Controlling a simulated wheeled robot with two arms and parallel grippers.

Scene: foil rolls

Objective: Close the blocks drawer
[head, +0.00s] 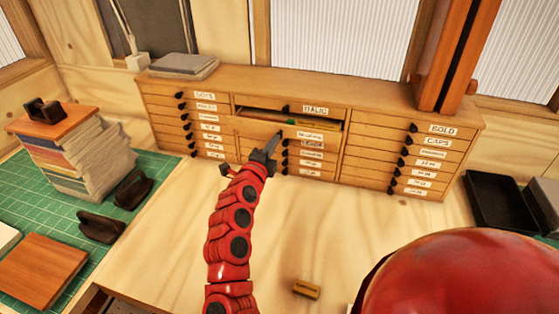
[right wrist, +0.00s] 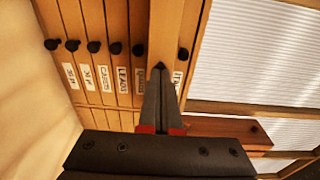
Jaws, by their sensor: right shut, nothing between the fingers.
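The wooden drawer cabinet (head: 343,132) stands along the back of the bench. In its middle column, a drawer (head: 257,127) just below the one labelled ITALIC stands out part way. A dark gap shows above its front, with something yellow-green inside. Its label is too small to read surely, so I cannot confirm it is the blocks drawer. My right gripper (head: 269,148) is shut and empty, with its tips at the middle column's fronts. In the right wrist view the fingers (right wrist: 159,76) point at the drawer fronts near a black knob; contact is unclear. My left gripper is not in view.
A stack of papers (head: 84,165) and black stamp-like tools (head: 133,189) lie on the green mat at left. Black trays (head: 497,207) stand at right. The bench before the cabinet is mostly clear.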

